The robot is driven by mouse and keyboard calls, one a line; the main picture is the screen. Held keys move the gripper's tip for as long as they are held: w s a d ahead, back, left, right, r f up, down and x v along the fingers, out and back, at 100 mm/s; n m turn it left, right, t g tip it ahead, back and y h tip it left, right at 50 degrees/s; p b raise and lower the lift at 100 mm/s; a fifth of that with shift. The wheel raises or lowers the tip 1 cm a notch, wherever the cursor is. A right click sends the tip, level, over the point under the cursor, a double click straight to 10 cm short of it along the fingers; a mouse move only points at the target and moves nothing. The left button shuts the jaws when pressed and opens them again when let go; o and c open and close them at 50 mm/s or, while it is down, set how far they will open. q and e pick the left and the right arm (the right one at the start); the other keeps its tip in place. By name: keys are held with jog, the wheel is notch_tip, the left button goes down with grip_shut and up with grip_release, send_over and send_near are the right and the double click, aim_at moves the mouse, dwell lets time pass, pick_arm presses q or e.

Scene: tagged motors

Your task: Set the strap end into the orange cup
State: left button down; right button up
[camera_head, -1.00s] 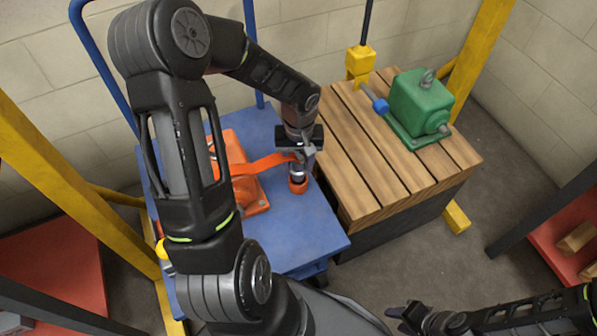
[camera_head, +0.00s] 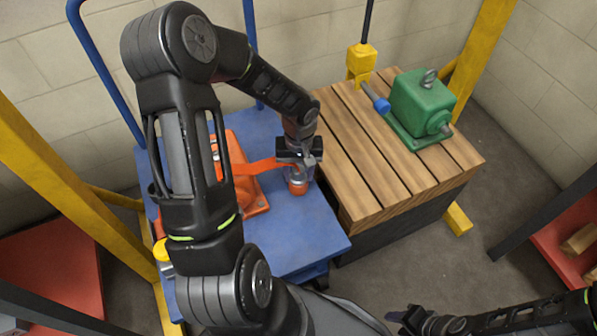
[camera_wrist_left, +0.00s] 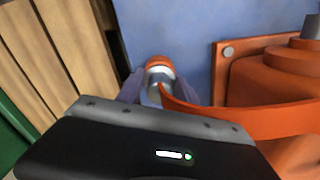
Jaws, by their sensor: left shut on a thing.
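The orange strap (camera_head: 262,164) runs from the orange motor (camera_head: 245,190) on the blue cart to my left gripper (camera_head: 297,174). My left gripper points down and is shut on the strap's pale metal end. In the left wrist view this strap end (camera_wrist_left: 156,84) sits between the fingertips. The orange cup (camera_head: 297,188) stands on the cart right below the gripper. Its rim (camera_wrist_left: 160,62) shows just beyond the strap end in the wrist view. I cannot tell whether the end is inside the cup or over it. My right gripper (camera_head: 400,314) is low in the head view, empty-looking.
The blue cart top (camera_head: 300,235) is clear in front of the cup. A slatted wooden pallet (camera_head: 375,180) stands close on the right, with a green motor (camera_head: 420,105) on it. A yellow block with a blue-tipped rod (camera_head: 378,103) hangs at its back edge.

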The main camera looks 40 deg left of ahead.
pick_arm(q)
jog(key=c, duration=0.7)
grip_release()
jog(key=shift+c, duration=0.2)
jog(key=shift+r+p, duration=0.55)
jog(key=shift+p, duration=0.05)
notch_tip(320, 180, up, 12)
jog(key=p, duration=0.2)
jog(key=shift+f+p, duration=0.25)
jog(key=shift+p, duration=0.1)
